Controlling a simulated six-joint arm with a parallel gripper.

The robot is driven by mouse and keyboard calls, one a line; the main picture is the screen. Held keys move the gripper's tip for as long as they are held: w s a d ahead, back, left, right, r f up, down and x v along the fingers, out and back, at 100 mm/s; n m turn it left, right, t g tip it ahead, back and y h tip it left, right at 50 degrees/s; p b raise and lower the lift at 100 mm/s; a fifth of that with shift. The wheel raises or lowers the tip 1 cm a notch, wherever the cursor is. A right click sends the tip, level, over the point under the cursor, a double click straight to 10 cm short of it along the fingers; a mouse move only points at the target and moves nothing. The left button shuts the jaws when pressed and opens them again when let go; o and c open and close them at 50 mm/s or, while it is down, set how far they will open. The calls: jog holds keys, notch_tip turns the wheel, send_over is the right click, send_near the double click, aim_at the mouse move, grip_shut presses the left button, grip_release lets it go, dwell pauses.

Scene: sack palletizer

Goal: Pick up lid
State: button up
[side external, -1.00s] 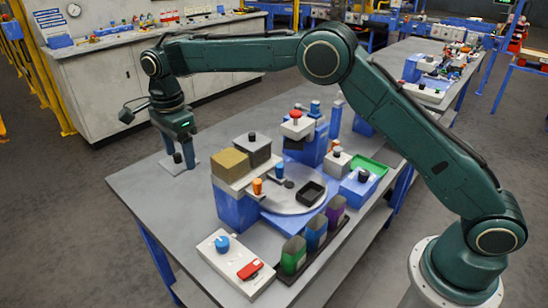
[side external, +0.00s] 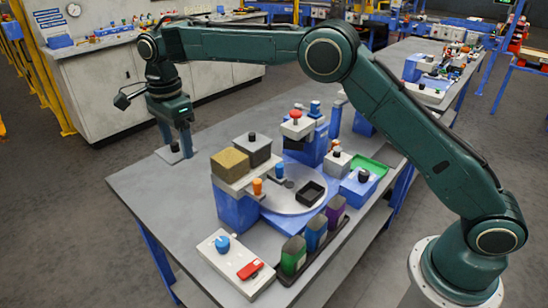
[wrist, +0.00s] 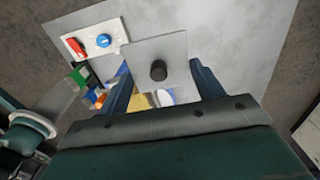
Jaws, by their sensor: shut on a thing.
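The lid (wrist: 140,60) is a flat grey square plate with a black knob (wrist: 158,70) in its middle. In the wrist view it lies between my two fingers, which press on its opposite edges. In the side view my gripper (side external: 174,148) is at the table's far left corner, pointing down and shut on the lid (side external: 166,156). The lid seems to hang a little above the tabletop, but the exact gap is hard to tell. My fingers partly hide it in the side view.
The grey table (side external: 160,205) is bare around the gripper. A white switch panel (side external: 235,263) lies in front.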

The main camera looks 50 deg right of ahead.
jog(key=shift+r, duration=1)
